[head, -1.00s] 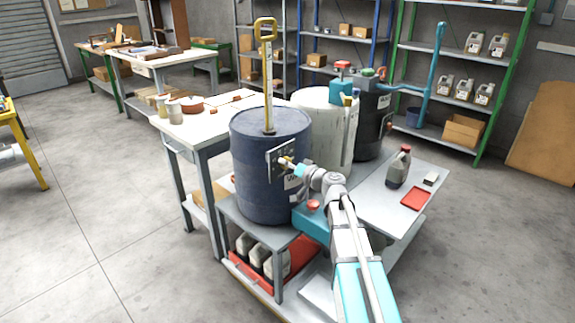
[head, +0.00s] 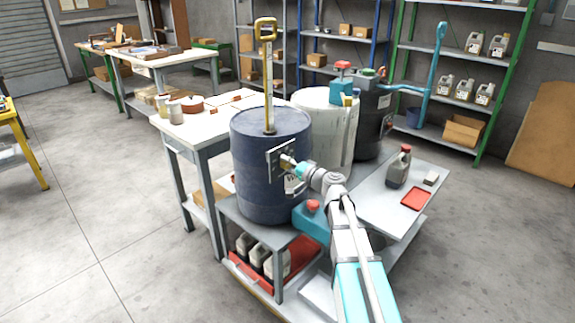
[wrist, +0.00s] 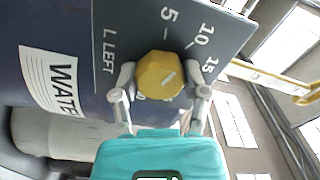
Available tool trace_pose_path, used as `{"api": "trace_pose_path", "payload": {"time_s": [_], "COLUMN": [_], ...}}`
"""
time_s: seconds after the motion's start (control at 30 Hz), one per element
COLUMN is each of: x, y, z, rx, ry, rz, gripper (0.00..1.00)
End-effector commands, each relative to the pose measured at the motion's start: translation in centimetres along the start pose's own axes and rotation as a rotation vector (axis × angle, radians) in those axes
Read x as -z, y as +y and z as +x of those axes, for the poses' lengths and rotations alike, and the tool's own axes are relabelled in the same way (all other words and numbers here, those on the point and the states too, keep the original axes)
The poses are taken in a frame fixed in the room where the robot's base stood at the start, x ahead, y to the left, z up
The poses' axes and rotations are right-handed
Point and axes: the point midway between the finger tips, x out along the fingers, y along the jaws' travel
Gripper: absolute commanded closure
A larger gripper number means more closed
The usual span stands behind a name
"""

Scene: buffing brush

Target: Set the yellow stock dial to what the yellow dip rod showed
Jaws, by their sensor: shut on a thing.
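The yellow stock dial (wrist: 160,75) is a faceted yellow knob on a dark plate (wrist: 110,25), marked "L LEFT", 5, 10 and 15. The short white line on the knob points to the picture's upper right, roughly toward the 10–15 side; its exact reading is unclear. My gripper (wrist: 160,95) is shut on the knob, one finger on each side, and hides part of the lower scale. In the head view, my gripper (head: 289,163) is at the plate on the blue drum (head: 255,190). The yellow dip rod (head: 267,85) stands upright in the drum's top, handle up.
A white drum (head: 318,130) and a dark drum (head: 370,145) with a teal pump stand behind. A grey jug (head: 399,168) and red tray (head: 416,199) are on the side shelf. A white-topped table (head: 210,120) stands left of the drum. Open floor lies left.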

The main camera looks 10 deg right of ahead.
Motion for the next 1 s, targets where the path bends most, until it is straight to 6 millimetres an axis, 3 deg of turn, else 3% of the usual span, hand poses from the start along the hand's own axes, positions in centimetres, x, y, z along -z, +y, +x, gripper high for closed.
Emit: {"api": "trace_pose_path", "payload": {"time_s": [0.33,0.83,0.87,1.0], "x": [0.12,0.11,0.11,0.08], "y": [0.02,0.01,0.01,0.0], "z": [0.02,0.03,0.03,0.03], "rx": [-0.001,-0.001,-0.001,0.0], "ry": [0.003,0.003,0.003,0.002], "rz": [0.179,0.208,0.207,0.207], "gripper": [0.89,0.89,0.38,0.12]}}
